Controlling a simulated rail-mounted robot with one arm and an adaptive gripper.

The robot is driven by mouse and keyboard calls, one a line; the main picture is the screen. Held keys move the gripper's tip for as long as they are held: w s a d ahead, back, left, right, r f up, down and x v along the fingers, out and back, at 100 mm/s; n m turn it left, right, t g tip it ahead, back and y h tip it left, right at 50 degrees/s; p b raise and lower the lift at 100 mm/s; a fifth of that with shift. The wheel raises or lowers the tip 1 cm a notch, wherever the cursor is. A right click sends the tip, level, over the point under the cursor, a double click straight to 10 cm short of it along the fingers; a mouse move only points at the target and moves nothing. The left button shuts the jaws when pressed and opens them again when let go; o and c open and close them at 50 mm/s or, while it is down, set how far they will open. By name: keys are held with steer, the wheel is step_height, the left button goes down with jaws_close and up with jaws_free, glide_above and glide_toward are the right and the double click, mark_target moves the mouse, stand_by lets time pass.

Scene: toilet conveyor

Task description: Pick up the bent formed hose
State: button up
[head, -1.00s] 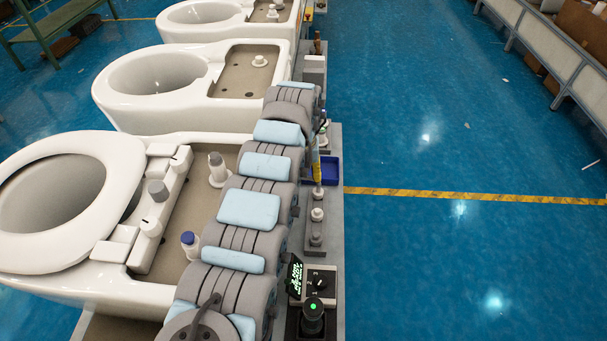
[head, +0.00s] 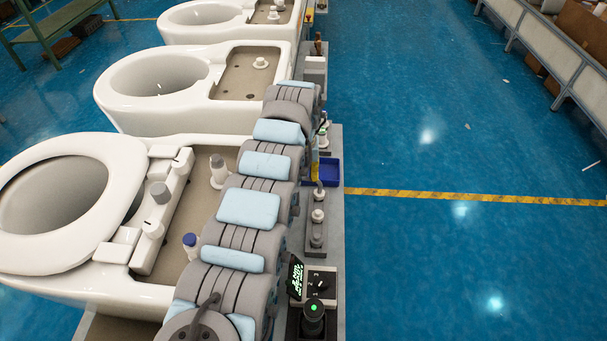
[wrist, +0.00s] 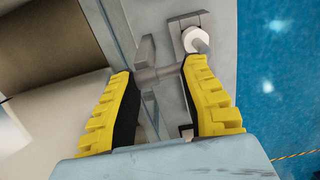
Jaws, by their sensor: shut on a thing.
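The bent formed hose (wrist: 147,49) appears as a grey bent piece in the wrist view. Its lower stretch lies between my two yellow fingertips, and its bent end rises above them. My gripper (wrist: 158,71) is shut on it there. Whether the hose still touches the grey surface beneath cannot be told. In the head view my arm hides most of the gripper, with only a bit of yellow finger showing, and the hose cannot be made out.
A grey holder with a white round fitting (wrist: 196,40) stands close to the right fingertip. In the head view, a blue bin (head: 322,172), white fittings (head: 318,215) and a control box (head: 318,279) line the narrow ledge. White toilets (head: 165,85) stand left; open blue floor lies right.

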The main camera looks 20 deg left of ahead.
steer(key=shift+a+r, duration=0.1)
steer(key=shift+r, duration=0.1)
jaws_close()
steer(key=shift+s+d+r+p, duration=0.1)
steer(key=shift+d+r+p, duration=0.1)
steer(key=shift+r+p, duration=1.15)
steer(key=shift+r, duration=0.6)
steer(key=shift+o, duration=1.3)
jaws_free()
